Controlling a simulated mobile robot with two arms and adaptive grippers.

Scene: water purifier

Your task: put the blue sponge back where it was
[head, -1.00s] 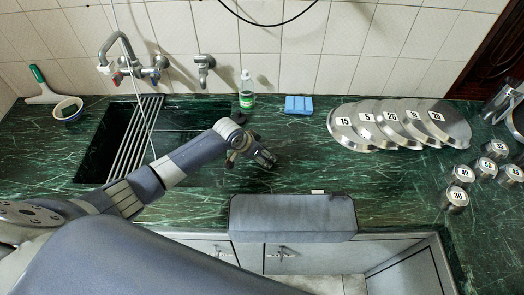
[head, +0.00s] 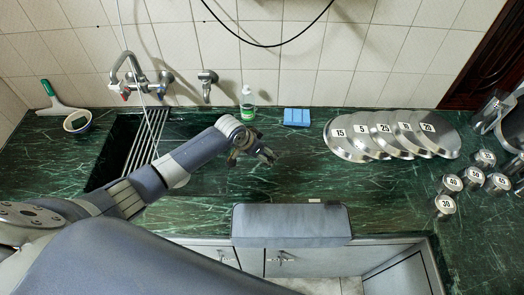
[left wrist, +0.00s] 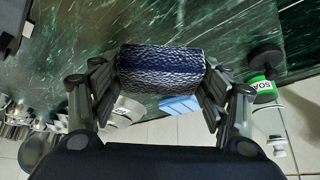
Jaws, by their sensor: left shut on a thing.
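My left gripper (head: 253,156) is above the green counter, in front of the soap bottle. In the left wrist view the gripper (left wrist: 160,76) is shut on a dark blue, rough-textured block, the blue sponge (left wrist: 160,60), held crosswise between its two fingers. The sponge cannot be made out clearly in the head view. A separate light blue block (head: 296,117) lies at the back of the counter, near the wall; it also shows beyond the fingers in the left wrist view (left wrist: 180,104). My right gripper is not in view.
A soap bottle (head: 248,103) stands by the wall. A sink (head: 120,140) with a rack is at left, beside a bowl (head: 77,122) and a squeegee (head: 58,104). Numbered steel lids (head: 345,142) and several small numbered canisters (head: 445,206) are at right. The middle counter is clear.

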